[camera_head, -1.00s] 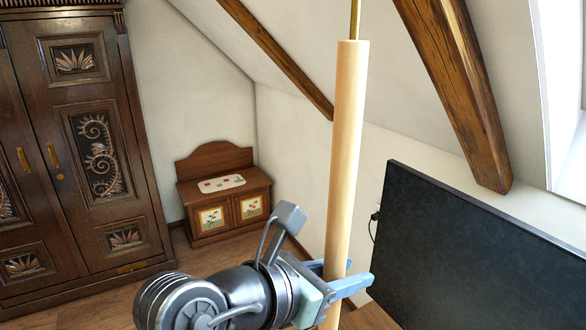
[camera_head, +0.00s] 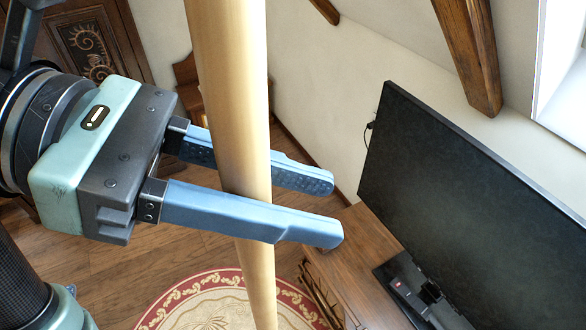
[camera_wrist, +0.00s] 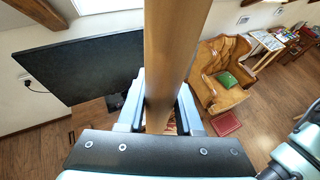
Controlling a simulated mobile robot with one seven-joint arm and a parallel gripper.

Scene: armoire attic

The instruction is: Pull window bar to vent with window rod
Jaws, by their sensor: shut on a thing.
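The window rod (camera_head: 230,90) is a thick pale wooden pole. It stands nearly upright in front of the head camera and runs out of the top and bottom of the picture. My gripper (camera_head: 325,208) is shut on the rod, with one blue finger on each side of it. In the wrist view the rod (camera_wrist: 172,60) rises between the fingers (camera_wrist: 158,112). The rod's upper end is out of view. A bright window (camera_head: 562,70) shows at the upper right of the head view; its bar cannot be made out.
A large black television (camera_head: 470,200) stands on a wooden cabinet (camera_head: 355,240) to the right, near the fingers in the picture. A round red-bordered rug (camera_head: 200,295) lies below. Sloping beams (camera_head: 465,50) cross above. The wrist view shows a brown armchair (camera_wrist: 222,75).

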